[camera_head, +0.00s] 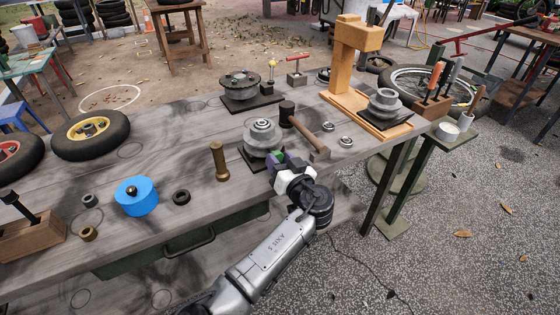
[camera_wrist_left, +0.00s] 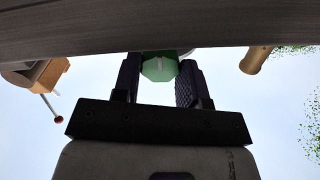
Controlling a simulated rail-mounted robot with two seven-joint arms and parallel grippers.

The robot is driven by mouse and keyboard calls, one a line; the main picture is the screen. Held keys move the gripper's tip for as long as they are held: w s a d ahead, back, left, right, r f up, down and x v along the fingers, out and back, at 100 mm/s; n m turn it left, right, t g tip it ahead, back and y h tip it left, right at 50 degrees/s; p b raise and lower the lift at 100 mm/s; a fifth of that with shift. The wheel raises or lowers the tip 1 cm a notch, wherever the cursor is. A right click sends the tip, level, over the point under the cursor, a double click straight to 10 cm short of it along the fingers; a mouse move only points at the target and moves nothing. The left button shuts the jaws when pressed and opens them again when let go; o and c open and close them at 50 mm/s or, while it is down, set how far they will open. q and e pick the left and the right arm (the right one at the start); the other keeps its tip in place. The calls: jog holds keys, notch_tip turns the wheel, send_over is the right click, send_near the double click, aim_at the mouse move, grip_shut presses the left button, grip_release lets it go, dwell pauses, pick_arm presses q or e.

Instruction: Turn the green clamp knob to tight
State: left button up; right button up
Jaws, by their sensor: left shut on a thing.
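The green clamp knob (camera_wrist_left: 160,68) is a small faceted knob with a pale line on its face, seen in the left wrist view just below the bench edge. In the head view only a bit of green (camera_head: 278,155) shows at the front of the grey stepped pulley fixture (camera_head: 262,138). My left gripper (camera_wrist_left: 160,80) has one finger on each side of the knob and is shut on it. In the head view my left gripper (camera_head: 283,162) hides most of the knob. My right gripper is not in view.
On the wooden bench (camera_head: 185,155), a brass cylinder (camera_head: 219,160) stands left of the fixture and a mallet (camera_head: 303,130) lies close on its right. A blue round part (camera_head: 135,198) is farther left. A wooden press (camera_head: 352,65) stands at the right end.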

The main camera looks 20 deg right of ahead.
pick_arm(q)
jog(key=m, duration=0.3)
jog(key=shift+m, duration=0.3)
jog(key=m, duration=0.3)
jog(key=shift+m, duration=0.4)
jog(key=m+p, duration=0.1)
jog(key=m, duration=0.5)
jog(key=shift+f+m, duration=0.1)
jog(key=shift+m, duration=1.9)
jog(key=shift+p, duration=0.3)
jog(key=shift+d, duration=0.1)
jog(key=o, duration=0.9)
